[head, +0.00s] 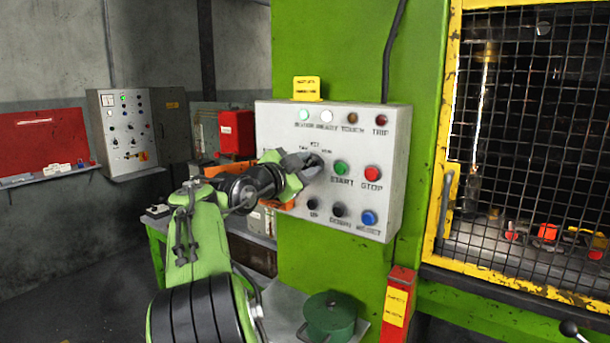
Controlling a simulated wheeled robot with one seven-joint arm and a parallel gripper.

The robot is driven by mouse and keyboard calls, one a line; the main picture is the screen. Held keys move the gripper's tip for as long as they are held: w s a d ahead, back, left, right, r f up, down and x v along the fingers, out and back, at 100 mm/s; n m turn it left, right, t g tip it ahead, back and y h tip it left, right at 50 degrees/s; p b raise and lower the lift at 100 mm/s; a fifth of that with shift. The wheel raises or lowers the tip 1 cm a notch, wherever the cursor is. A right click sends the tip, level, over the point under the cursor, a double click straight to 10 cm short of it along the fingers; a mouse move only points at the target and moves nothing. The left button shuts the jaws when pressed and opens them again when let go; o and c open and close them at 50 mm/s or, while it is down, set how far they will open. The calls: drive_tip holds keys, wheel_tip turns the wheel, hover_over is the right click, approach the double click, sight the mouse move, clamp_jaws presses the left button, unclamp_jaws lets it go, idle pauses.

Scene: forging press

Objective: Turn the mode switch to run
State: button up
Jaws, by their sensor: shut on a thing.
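The control box (393,130) is a light grey panel on the green press column. The mode switch (314,163) is a dark knob in the panel's middle row, left of the green start button (341,168), with small position labels above it. My gripper (310,164) is at the panel from the left, its fingers shut on the mode switch. The fingers cover most of the knob, so which way it points cannot be told.
A red stop button (372,173) is right of start. Black up (313,204) and down (339,210) buttons and a blue reset button (369,217) sit below. A yellow-framed mesh guard (530,120) stands right. A green round container (330,316) is below the panel.

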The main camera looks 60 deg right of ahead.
drive_tip(key=shift+m, duration=0.3)
idle(0.4)
drive_tip(key=o, duration=0.7)
drive_tip(key=shift+c, duration=0.2)
drive_tip(key=w+a+b, duration=0.2)
drive_tip(key=a, duration=1.3)
drive_tip(key=shift+w+a, duration=0.2)
drive_tip(key=shift+a, duration=0.05)
